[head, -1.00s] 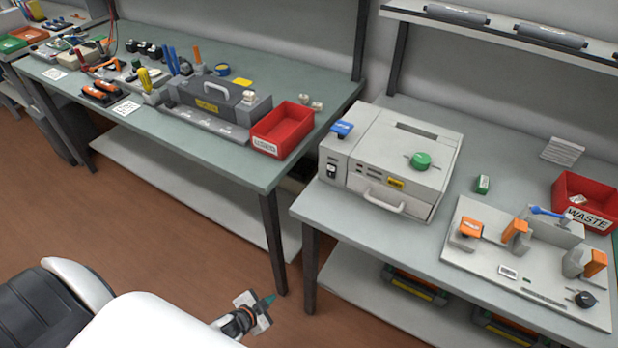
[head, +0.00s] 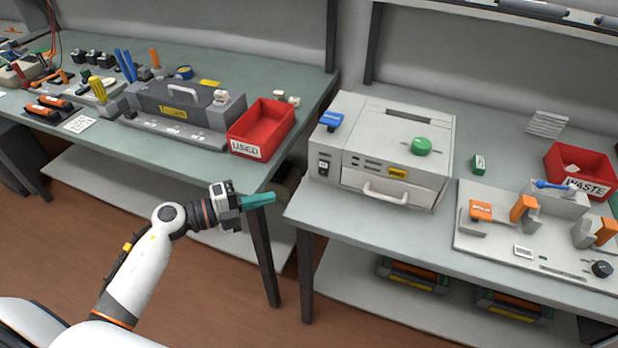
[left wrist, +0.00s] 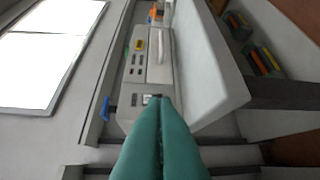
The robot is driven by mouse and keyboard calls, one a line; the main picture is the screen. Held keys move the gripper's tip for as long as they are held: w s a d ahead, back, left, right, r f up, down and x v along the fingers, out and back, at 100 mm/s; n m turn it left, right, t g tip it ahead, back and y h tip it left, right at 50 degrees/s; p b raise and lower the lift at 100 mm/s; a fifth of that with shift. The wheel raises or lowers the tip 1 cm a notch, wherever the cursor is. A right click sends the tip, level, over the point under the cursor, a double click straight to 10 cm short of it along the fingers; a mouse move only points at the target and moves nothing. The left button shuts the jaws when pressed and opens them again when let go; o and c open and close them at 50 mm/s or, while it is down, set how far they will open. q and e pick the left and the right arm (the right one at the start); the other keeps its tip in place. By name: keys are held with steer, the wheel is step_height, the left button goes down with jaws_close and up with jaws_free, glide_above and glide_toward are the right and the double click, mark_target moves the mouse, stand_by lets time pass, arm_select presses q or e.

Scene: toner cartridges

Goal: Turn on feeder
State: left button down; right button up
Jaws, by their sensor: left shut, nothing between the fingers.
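The feeder is taken to be the light grey box machine (head: 395,150) on the right bench, with a green knob (head: 421,146) and a blue tab (head: 331,121) on top. A small black-and-white switch (head: 323,168) is at the left end of its front face; its setting is too small to tell. My left gripper (head: 272,198) is shut and empty, in front of the gap between the benches, left of and lower than the switch. In the left wrist view the teal fingertips (left wrist: 160,100) point toward the machine (left wrist: 150,62) and partly cover the switch area. My right gripper is out of view.
A red USED bin (head: 262,128) stands at the left bench's right end. A fixture board (head: 530,240) and a red WASTE bin (head: 581,172) are on the right bench. The front edge of the right bench (head: 370,225) lies below the machine. Open floor is in front.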

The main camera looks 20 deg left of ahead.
arm_select(q)
steer(key=p, duration=0.2)
glide_toward(327, 174)
steer(key=d, duration=0.3)
steer(key=shift+s+d+r, duration=0.15)
steer(key=shift+s+d, duration=0.1)
steer(key=shift+d, duration=0.1)
steer(key=w, duration=0.3)
steer(key=shift+w+d+f, duration=0.25)
steer(key=shift+d+f, duration=0.05)
steer(key=shift+w+f, duration=0.15)
steer(key=shift+w, duration=0.3)
